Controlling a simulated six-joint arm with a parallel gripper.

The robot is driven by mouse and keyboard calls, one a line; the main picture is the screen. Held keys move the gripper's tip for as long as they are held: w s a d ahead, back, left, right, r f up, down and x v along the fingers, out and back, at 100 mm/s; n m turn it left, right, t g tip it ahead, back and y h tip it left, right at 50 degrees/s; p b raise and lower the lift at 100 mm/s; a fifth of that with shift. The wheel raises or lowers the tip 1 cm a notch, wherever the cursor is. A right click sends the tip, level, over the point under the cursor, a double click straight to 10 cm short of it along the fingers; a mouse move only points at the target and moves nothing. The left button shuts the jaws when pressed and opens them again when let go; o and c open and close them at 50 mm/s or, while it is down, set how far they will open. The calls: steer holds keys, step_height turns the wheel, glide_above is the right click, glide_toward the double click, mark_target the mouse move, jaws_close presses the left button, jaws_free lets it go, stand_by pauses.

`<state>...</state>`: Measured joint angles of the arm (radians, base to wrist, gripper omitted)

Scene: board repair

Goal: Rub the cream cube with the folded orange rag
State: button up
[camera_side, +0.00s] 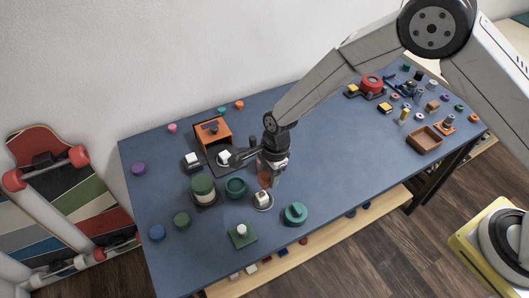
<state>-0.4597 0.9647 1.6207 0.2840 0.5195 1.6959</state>
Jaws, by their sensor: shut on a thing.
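My gripper (271,182) points down over the middle left of the blue table. It is shut on a small orange thing, the folded orange rag (264,180), which the fingers partly hide. A cream cube (262,198) sits on a round pale dish just below and slightly left of the gripper. The rag appears very near the cube; I cannot tell if they touch. Two other whitish blocks lie farther back, one on a dark pad (193,160) and one in front of the orange box (224,156).
A green-topped jar (203,188), a teal bowl (236,187), a teal lidded piece (295,213) and a green block with a white knob (242,234) surround the dish. An orange open-fronted box (214,133) stands behind. The table's middle right is clear; a brown tray (425,140) lies beyond.

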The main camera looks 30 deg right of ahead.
step_height(320, 180, down, 3)
steer(key=shift+f, duration=0.15)
steer(key=shift+a+f, duration=0.25)
steer(key=shift+f, duration=0.5)
steer(key=shift+a+f, duration=0.1)
steer(key=shift+a, duration=1.8)
steer(key=d, duration=0.4)
steer(key=shift+d, duration=0.15)
steer(key=shift+r, duration=4.1)
steer(key=shift+s, duration=0.1)
